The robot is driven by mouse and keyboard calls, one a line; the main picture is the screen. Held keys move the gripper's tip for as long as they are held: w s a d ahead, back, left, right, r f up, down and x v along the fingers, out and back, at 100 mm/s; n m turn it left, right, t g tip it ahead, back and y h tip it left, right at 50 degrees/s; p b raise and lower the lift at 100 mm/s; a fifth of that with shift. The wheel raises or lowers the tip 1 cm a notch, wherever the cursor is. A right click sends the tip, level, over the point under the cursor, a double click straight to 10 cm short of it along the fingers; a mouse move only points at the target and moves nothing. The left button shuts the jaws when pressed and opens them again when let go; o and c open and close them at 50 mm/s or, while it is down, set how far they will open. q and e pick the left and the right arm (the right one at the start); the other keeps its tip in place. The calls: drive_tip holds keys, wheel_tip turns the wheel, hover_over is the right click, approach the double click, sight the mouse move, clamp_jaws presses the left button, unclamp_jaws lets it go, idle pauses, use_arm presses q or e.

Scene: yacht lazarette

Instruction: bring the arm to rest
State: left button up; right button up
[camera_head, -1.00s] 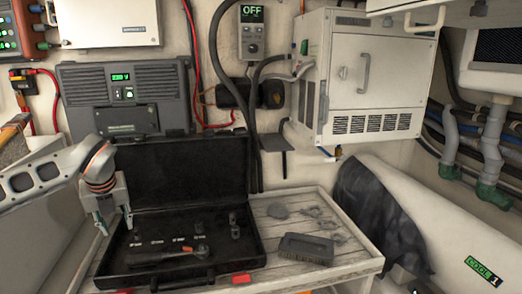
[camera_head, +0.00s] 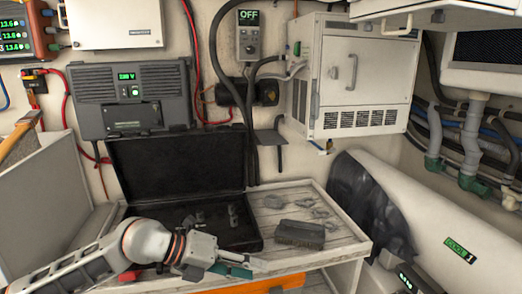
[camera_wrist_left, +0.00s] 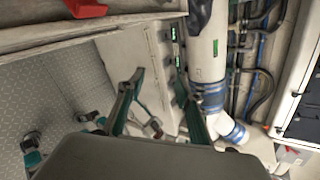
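My left arm comes in from the left in the head view, and its gripper (camera_head: 240,268) lies almost level at the front edge of the workbench, pointing right. In the left wrist view its two fingers (camera_wrist_left: 158,76) stand apart with nothing between them. The arm covers the front left of the open black case (camera_head: 248,238). Small dark parts (camera_head: 233,215) show in the case.
A dark brush-like block (camera_head: 300,234) and several grey pieces (camera_head: 273,202) lie on the pale slatted bench (camera_head: 340,243) right of the case. A white cabinet (camera_head: 365,85) hangs above.

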use_arm(q)
drive_tip(key=s+d+r+n+t+h, duration=0.1)
drive_tip(key=s+d+r+t+h, duration=0.1)
drive_tip(key=d+r+h, duration=0.3)
drive_tip(key=s+d+r+n+t+h, duration=0.1)
drive_tip(key=s+r+n+h, duration=0.15)
drive_tip(key=r, duration=0.35)
drive_tip(key=w+a+r+n+t+y, duration=0.3)
drive_tip(key=a+r+n+t+y, duration=0.15)
drive_tip(key=a+n+t, duration=0.5)
drive_tip(key=w+a+f+n+t+y, duration=0.2)
drive_tip(key=a+f+n+t+y, duration=0.2)
drive_tip(key=a+n+t+y, duration=0.35)
drive_tip(key=s+a+f+n+g+y, duration=0.3)
drive_tip(key=a+f+n+g+y, duration=0.3)
drive_tip(key=a+f+n+y, duration=0.45)
drive_tip(key=s+a+f+g+y, duration=0.1)
drive_tip(key=s+a+f+g, duration=0.45)
drive_tip(key=s+f, duration=0.4)
drive_tip(key=s+a+f+g, duration=0.4)
drive_tip(key=s+a+f, duration=0.3)
drive_tip(key=s+f, duration=0.25)
drive_tip(key=d+f+n+t+h, duration=0.2)
drive_tip(key=d+f+h, duration=0.4)
drive_tip(key=d+f, duration=0.9)
drive_tip(key=shift+w+d+n+t+h, duration=0.3)
drive_tip(key=shift+w+d+t+h, duration=0.1)
drive_tip(key=shift+t, duration=0.25)
